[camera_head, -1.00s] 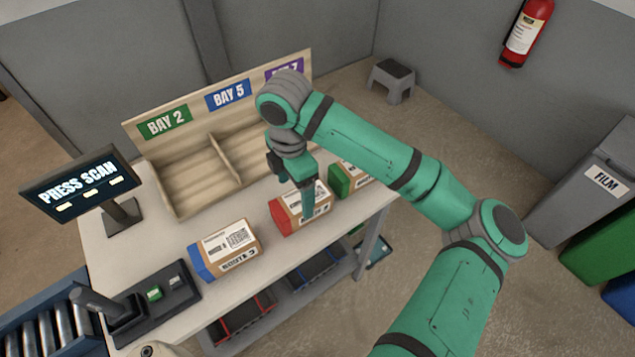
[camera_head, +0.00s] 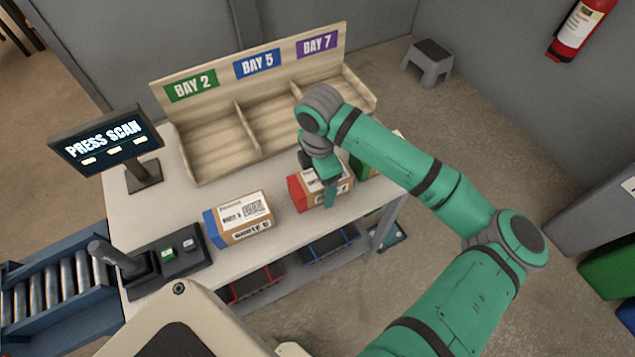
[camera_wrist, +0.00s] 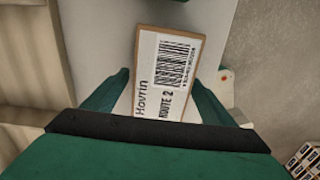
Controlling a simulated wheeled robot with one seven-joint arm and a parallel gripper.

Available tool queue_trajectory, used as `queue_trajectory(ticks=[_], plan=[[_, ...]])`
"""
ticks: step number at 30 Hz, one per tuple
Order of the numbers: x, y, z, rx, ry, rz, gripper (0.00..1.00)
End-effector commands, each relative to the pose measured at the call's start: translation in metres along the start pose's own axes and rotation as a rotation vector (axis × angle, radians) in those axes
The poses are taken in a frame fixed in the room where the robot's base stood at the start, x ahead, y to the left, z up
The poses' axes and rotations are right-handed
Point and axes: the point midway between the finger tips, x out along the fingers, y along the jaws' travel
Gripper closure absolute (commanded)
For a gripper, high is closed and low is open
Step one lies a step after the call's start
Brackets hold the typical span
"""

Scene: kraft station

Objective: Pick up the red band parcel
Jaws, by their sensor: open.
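The red band parcel (camera_head: 305,194) is a brown carton with a red end and a white label on top. It sits on the pale bench, in the middle of a row of parcels. My gripper (camera_head: 329,190) is down at it, one finger showing in front of its near side. In the wrist view, a carton top with a "Route 2" label (camera_wrist: 165,75) lies between the two green fingers of my open gripper (camera_wrist: 158,98). The red end is not visible there, and I cannot tell whether the fingers touch the carton.
A blue-banded parcel (camera_head: 240,218) stands to the left, and a green-banded one (camera_head: 360,167) to the right, partly behind my arm. Behind is a wooden rack (camera_head: 215,142) marked Bay 2, 5 and 7. A screen (camera_head: 105,142) reads "PRESS SCAN" above a button console (camera_head: 165,258).

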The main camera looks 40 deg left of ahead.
Motion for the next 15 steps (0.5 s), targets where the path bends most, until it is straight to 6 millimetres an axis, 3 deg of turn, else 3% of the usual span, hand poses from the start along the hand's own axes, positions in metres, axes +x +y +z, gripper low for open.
queue_trajectory(ticks=[4, 11, 12, 15], plan=[[0.0129, -0.0007, 0.0007, 0.002, 0.001, -0.001, 0.22], [0.0147, 0.0013, -0.0021, -0.005, 0.001, 0.000, 0.22], [0.0147, 0.0015, -0.0024, -0.005, 0.001, 0.000, 0.24], [0.0146, 0.0017, -0.0028, -0.006, 0.001, 0.000, 0.48]])
